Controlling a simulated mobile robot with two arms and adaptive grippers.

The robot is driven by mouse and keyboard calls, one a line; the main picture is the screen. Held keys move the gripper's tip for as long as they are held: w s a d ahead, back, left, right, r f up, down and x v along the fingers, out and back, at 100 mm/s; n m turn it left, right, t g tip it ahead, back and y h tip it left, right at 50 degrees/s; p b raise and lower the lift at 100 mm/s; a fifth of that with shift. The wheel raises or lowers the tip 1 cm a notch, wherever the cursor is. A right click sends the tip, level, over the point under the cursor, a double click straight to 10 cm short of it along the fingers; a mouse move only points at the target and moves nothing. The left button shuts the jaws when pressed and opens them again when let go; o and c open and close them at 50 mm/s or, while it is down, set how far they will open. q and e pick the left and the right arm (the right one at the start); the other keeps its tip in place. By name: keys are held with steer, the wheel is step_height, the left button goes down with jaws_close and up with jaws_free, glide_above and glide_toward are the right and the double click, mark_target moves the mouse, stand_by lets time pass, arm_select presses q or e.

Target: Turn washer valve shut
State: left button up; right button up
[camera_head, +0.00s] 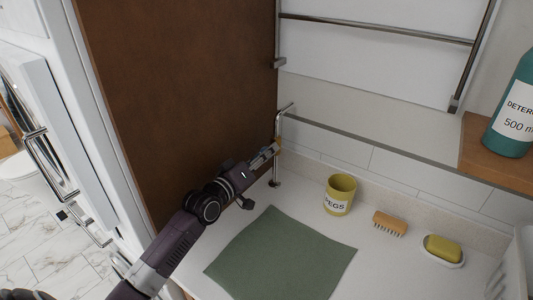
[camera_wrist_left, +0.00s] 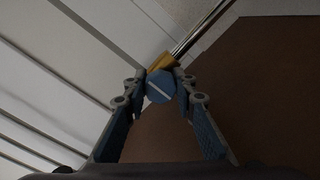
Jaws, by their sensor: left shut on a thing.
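The washer valve has a blue round knob (camera_wrist_left: 160,87) with a white line across its face and a brass body (camera_wrist_left: 162,63) behind it. The brass body also shows as a small yellowish spot (camera_head: 279,144) on the upright metal pipe (camera_head: 276,172) in the head view. My left gripper (camera_head: 265,154) reaches the pipe from the lower left. In the left wrist view my left gripper (camera_wrist_left: 161,82) is shut on the blue knob, one fingertip on each side. In the head view the gripper hides the knob.
A brown panel (camera_head: 185,80) stands close beside the left arm. On the white counter are a green cloth (camera_head: 280,255), a yellow PEGS cup (camera_head: 340,194), a brush (camera_head: 390,224) and a soap dish (camera_head: 443,250). A detergent bottle (camera_head: 513,110) stands on a wooden shelf at right.

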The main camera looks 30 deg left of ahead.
arm_select(q)
steer(key=shift+f, duration=0.2)
steer(key=o, duration=0.9)
steer(key=shift+o, duration=1.3)
steer(key=shift+r, duration=0.1)
steer(key=shift+s, duration=0.1)
steer(key=s+a, duration=0.1)
steer(key=s, duration=1)
steer(key=shift+s+a, duration=0.3)
steer(key=shift+s, duration=0.1)
steer(key=shift+r, duration=0.1)
